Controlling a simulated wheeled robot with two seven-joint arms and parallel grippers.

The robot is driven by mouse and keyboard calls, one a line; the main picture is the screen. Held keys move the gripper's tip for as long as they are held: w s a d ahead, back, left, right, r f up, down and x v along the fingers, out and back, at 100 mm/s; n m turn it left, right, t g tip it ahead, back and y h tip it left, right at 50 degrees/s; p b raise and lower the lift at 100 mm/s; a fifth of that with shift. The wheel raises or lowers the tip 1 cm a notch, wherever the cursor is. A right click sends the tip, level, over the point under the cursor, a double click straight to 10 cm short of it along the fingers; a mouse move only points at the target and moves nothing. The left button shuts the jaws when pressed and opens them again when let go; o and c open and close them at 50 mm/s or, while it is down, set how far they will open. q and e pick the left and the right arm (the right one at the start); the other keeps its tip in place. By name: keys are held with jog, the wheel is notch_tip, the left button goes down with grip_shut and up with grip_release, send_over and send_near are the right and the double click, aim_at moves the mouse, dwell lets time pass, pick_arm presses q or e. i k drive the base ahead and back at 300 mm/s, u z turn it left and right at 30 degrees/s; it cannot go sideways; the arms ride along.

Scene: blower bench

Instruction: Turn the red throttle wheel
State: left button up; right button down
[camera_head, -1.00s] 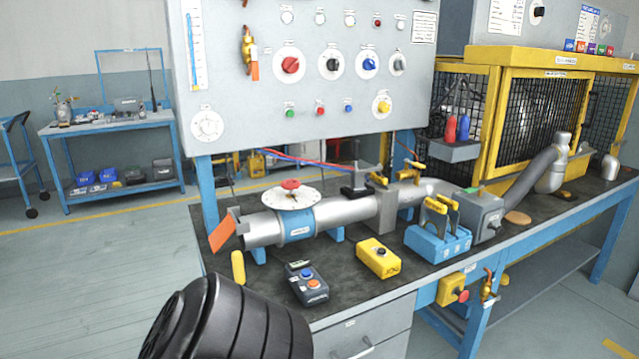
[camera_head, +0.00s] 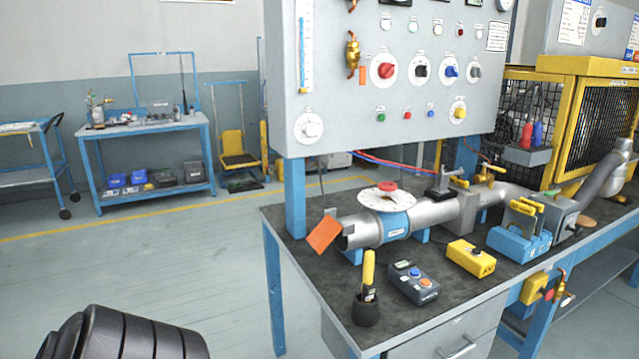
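The red throttle wheel (camera_head: 386,186) is small and sits on top of a white round dial plate (camera_head: 374,201). The plate is mounted on a grey metal pipe (camera_head: 430,212) with a blue collar, near the pipe's open left end. Nothing of mine touches the wheel. A black ribbed part of my own body shows at the bottom left edge, well short of the bench. Neither gripper is in view.
An orange flap (camera_head: 324,235) hangs at the pipe's open end. A black cup with a yellow-handled tool (camera_head: 368,285), a grey button box (camera_head: 413,281) and a yellow box (camera_head: 470,257) stand in front. A grey control panel (camera_head: 385,75) rises behind.

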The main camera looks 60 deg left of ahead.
aim_at(386, 186)
jog(key=u, duration=1.3)
jog(key=i, duration=0.35)
